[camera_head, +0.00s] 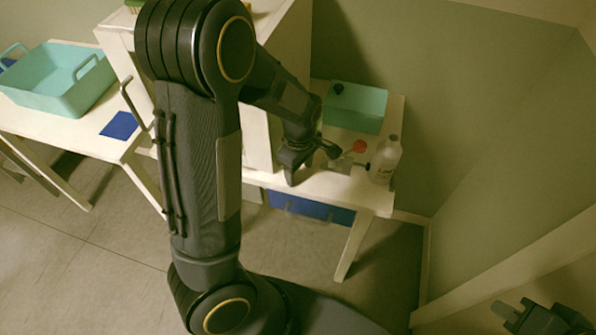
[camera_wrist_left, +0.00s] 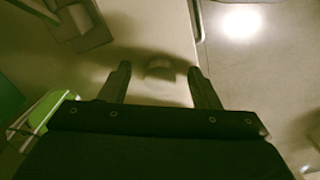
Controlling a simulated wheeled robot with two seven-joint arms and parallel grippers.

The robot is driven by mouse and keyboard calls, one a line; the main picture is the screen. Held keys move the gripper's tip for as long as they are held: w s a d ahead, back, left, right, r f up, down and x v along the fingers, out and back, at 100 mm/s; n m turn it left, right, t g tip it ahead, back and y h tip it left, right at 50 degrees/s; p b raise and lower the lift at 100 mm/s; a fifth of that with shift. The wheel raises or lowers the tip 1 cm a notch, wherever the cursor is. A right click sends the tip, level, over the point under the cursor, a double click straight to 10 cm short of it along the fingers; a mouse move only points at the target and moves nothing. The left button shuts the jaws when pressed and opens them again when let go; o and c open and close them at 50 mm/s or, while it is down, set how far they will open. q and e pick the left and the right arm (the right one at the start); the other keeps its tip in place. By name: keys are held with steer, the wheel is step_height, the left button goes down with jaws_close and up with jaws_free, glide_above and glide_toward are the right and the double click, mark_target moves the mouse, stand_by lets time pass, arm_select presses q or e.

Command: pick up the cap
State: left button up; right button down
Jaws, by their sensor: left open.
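In the left wrist view a small pale, rounded piece (camera_wrist_left: 160,69), which looks like the cap, lies on the light table top (camera_wrist_left: 150,30). It sits between the tips of my left gripper (camera_wrist_left: 160,78). The fingers are apart and I see no contact with the piece. In the head view my left gripper (camera_head: 312,164) is low over the small table, left of a white bottle (camera_head: 385,160). I cannot make out the cap there. My right gripper (camera_head: 535,318) is at the bottom right corner, partly cut off, and its jaws are unclear.
A teal box (camera_head: 358,107) stands behind my left gripper, and a red round thing (camera_head: 359,146) is near the bottle. A teal basket (camera_head: 55,80) stands on the left table. A tall white cabinet is close to my left arm.

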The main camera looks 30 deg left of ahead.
arm_select(q)
steer(key=c, duration=1.1)
steer(key=shift+o, duration=0.2)
steer(key=shift+r, duration=0.2)
